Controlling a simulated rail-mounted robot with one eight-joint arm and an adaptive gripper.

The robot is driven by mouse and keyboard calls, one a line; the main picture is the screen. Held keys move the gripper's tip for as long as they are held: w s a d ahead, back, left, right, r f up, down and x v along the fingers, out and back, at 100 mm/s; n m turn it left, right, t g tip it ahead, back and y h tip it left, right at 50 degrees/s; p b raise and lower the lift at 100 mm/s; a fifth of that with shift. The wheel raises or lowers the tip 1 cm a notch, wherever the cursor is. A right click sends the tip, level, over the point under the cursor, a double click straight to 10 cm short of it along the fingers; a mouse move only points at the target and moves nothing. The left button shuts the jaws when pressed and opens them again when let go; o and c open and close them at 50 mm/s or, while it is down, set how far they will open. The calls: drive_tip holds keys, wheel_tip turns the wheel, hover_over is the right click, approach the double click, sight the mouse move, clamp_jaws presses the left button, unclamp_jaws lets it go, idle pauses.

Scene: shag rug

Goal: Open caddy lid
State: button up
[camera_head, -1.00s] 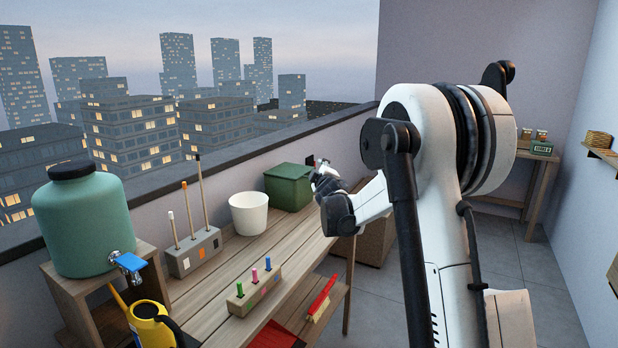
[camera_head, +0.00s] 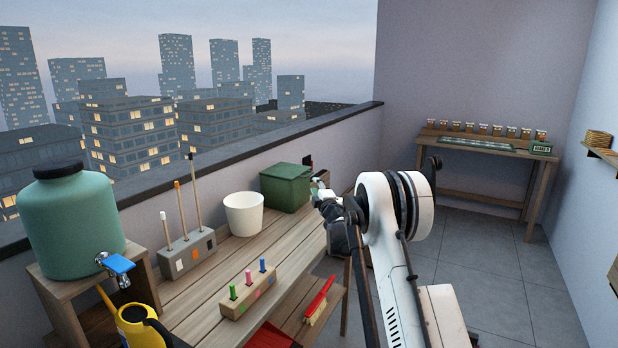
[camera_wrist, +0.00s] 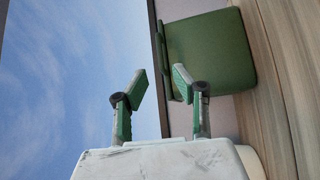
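The green caddy (camera_head: 286,192) stands at the far end of the wooden bench, and its lid (camera_head: 287,171) looks closed. In the wrist view the caddy (camera_wrist: 212,48) shows turned on its side at the upper right. My gripper (camera_head: 318,184) is just right of the caddy in the head view. In the wrist view my gripper (camera_wrist: 160,84) is open, with a gap between its two fingers and nothing in it. The right fingertip overlaps the caddy's edge in the picture; I cannot tell whether they touch.
A white bucket (camera_head: 245,214) stands left of the caddy. A grey tool holder (camera_head: 187,254) and a peg block (camera_head: 248,291) are on the nearer bench. A small dark object (camera_head: 307,160) is behind the caddy. A parapet (camera_head: 250,153) runs behind the bench.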

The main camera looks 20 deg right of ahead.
sight(309, 175)
drive_tip(key=w, duration=0.3)
drive_tip(key=w+d+r, duration=0.1)
drive_tip(key=w, duration=0.6)
drive_tip(key=shift+d+r+b, duration=0.15)
drive_tip(key=shift+d+b, duration=0.1)
drive_tip(key=shift+b, duration=0.15)
drive_tip(key=shift+c, duration=0.5)
clamp_jaws()
